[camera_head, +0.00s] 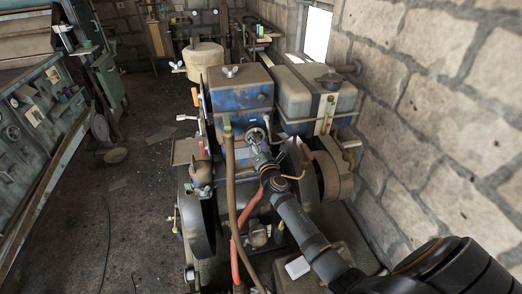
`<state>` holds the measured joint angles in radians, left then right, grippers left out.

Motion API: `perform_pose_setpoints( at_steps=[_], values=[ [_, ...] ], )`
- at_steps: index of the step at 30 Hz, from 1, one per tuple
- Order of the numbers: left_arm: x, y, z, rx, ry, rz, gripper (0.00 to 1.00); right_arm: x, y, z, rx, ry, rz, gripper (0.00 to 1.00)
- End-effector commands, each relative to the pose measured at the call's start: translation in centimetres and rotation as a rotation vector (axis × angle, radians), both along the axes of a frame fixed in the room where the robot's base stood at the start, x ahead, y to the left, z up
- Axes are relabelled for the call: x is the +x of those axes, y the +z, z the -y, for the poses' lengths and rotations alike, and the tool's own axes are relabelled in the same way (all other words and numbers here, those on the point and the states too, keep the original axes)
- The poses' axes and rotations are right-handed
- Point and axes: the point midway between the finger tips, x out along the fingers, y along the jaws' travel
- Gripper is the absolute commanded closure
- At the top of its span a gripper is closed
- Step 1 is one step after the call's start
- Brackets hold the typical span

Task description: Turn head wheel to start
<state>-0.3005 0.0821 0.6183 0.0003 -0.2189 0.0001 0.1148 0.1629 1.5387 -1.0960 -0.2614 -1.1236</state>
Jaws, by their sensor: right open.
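A blue and rusty engine (238,100) stands in the middle of the head view. A large dark wheel (195,225) is on its left side. Another dark wheel (298,165) is on its right side, beside a brown drum or belt (333,178). I cannot tell which one is the head wheel. My right arm reaches in from the lower right. Its gripper (257,143) is open at the engine's front, below the blue box and left of the right wheel. It is small here, and I cannot tell whether it touches anything. My left gripper is not in view.
A grey tank (315,98) sits at the engine's right. A brown hose (231,185) and a red hose (238,255) hang at the front. A stone wall (430,120) closes the right side. A green workbench (40,125) stands left. The floor (140,190) between is mostly free.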

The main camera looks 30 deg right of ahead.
Motion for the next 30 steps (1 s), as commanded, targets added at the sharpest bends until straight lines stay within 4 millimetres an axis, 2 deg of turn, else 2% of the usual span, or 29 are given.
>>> perform_pose_setpoints(
  at_steps=[9,13,18,30],
  values=[
    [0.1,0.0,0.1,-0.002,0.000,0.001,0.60,-7.3,-0.2,-1.9,0.002,0.001,-0.004,0.48],
    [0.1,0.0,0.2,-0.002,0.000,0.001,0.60,-9.5,-0.2,-2.5,0.001,0.000,-0.004,0.48],
    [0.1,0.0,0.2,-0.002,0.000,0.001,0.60,-10.7,-0.1,-2.8,0.001,0.000,-0.003,0.48],
    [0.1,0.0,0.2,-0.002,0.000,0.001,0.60,-10.8,-0.1,-2.8,0.001,-0.001,-0.002,0.48]
  ],
)
